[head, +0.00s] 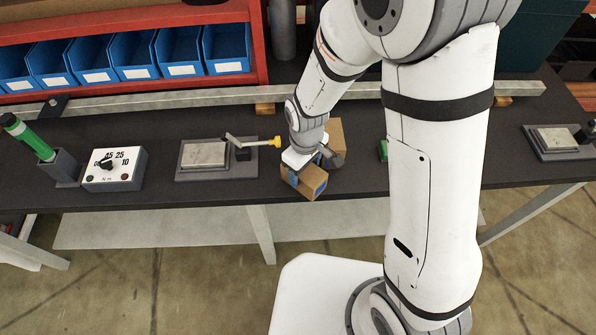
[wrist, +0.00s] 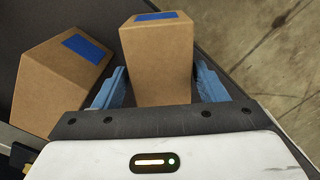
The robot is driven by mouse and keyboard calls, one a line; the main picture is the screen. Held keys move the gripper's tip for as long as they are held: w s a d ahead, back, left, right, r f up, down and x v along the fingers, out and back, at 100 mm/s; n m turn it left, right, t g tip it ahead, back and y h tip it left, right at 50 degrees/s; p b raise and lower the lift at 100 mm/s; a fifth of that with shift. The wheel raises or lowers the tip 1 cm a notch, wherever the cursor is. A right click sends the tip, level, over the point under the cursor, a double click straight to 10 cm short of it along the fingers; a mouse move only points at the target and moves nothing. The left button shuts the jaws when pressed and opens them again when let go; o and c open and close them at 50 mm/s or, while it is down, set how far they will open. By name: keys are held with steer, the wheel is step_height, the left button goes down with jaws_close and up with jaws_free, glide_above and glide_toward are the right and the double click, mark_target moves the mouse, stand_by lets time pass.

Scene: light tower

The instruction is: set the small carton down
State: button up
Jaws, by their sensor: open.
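A brown carton with a blue patch (wrist: 157,62) stands between the blue fingers of my gripper (wrist: 160,78) in the wrist view. The fingers are open, one on each side, with a narrow gap visible at the right. In the head view this carton (head: 312,182) is at the bench's front edge, partly hidden by my gripper (head: 307,169). Its underside is hidden, so I cannot tell how fully it rests on the bench. A second brown carton (wrist: 55,90) with a blue patch is left of the left finger; it shows behind my gripper in the head view (head: 335,132).
The dark bench (head: 130,130) has its front edge close by the front carton, with floor beyond. A grey fixture with a yellow-tipped lever (head: 262,143) is just left of the cartons. A dial box (head: 115,169) stands farther left. A green item (head: 383,150) is to the right.

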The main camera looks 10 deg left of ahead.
steer(key=shift+f, duration=1)
steer(key=shift+c, duration=0.5)
steer(key=c, duration=0.8)
steer(key=shift+r, duration=0.1)
